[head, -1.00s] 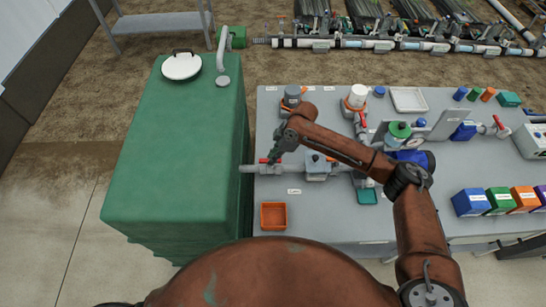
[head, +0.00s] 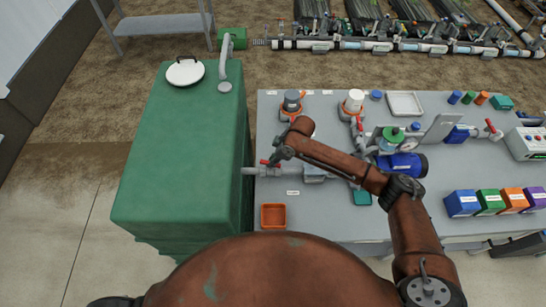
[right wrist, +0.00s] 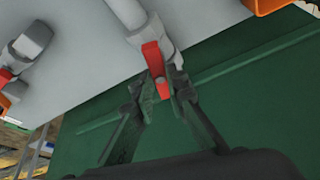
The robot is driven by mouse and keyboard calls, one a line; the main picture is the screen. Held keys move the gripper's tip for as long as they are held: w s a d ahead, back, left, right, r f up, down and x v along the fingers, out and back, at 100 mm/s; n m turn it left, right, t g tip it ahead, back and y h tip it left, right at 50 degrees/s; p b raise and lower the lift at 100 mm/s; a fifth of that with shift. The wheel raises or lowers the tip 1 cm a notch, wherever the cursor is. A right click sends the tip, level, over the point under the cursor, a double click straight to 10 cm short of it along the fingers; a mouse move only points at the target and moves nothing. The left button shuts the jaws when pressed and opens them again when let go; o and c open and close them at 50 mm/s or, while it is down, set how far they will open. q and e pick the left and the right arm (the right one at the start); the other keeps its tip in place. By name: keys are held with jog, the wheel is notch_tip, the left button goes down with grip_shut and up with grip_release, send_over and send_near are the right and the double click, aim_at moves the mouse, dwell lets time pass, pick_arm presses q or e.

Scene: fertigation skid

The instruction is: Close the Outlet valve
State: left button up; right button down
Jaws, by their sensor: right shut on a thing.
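A grey valve (head: 283,171) with a red lever handle (head: 264,162) sits on the pipe between the green tank and the table. My right gripper (head: 273,160) is at this handle. In the right wrist view, the fingers of my right gripper (right wrist: 163,86) lie on both sides of the red handle (right wrist: 153,60) and are shut on it. Other red-handled valves stand at the back of the table (head: 359,124) and at its right (head: 490,127). The labels are too small to read, so I cannot tell which is named Outlet. My left gripper is out of view.
The green tank (head: 180,150) stands close left of the table. An orange tray (head: 273,216) lies near the table's front left corner. A blue pump (head: 402,165) is right of my right forearm. Several coloured boxes (head: 462,204) stand at the front right.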

jog(key=m+p, duration=0.2)
jog(key=p, duration=0.1)
jog(key=m+t+h+p, duration=0.1)
jog(key=m+p, duration=0.2)
jog(key=p, duration=0.1)
jog(key=m+t+h+p, duration=0.1)
jog(key=m+p, duration=0.2)
jog(key=shift+s+a+r+p, duration=0.2)
jog(key=shift+s+a+p, duration=0.15)
jog(key=shift+s, duration=0.05)
jog(key=m+p, duration=0.1)
jog(key=m, duration=0.1)
jog(key=m+t+h+p, duration=0.1)
jog(key=shift+a+f+m, duration=0.15)
jog(key=shift+m, duration=0.25)
jog(key=shift+f+m+h+p, duration=0.1)
jog(key=shift+m+h+p, duration=0.5)
jog(key=shift+m, duration=1)
jog(key=c, duration=1.9)
grip_release()
jog(key=shift+c, duration=0.2)
jog(key=v, duration=1.2)
jog(key=shift+a, duration=0.2)
